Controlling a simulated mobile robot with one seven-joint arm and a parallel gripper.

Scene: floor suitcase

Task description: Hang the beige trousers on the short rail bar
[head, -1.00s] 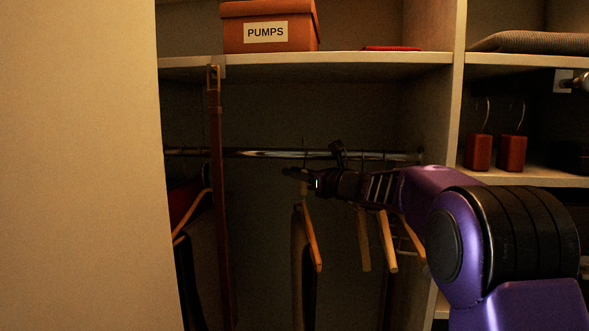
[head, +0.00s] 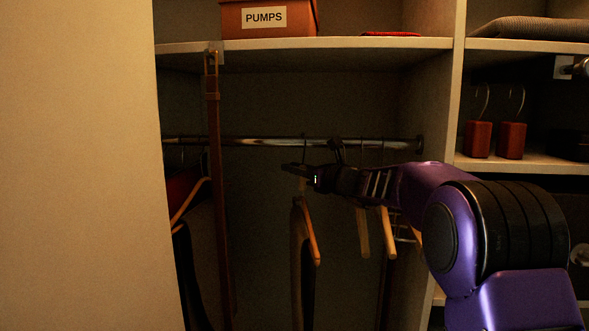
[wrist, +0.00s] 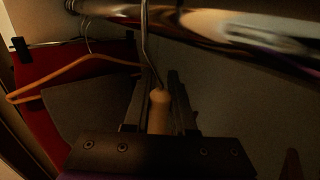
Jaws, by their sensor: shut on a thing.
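My gripper (head: 300,170) is shut on the neck of a wooden hanger (head: 312,235), just below the chrome rail (head: 260,142). A garment that looks like the trousers (head: 297,250) hangs folded over this hanger; it looks brownish in the dim light. In the wrist view, the hanger's wooden neck (wrist: 159,108) sits between my gripper's dark fingers (wrist: 158,125). Its wire hook rises beside the rail (wrist: 215,28); I cannot tell whether the hook rests on it. The hook's top is out of the wrist view. A chrome rail end (head: 577,68) shows at upper right.
Several wooden hangers (head: 387,230) hang right of my gripper, partly behind my arm. A belt (head: 213,150) and a hanger with dark clothes (head: 190,205) hang at left. A pale panel (head: 75,165) fills the left.

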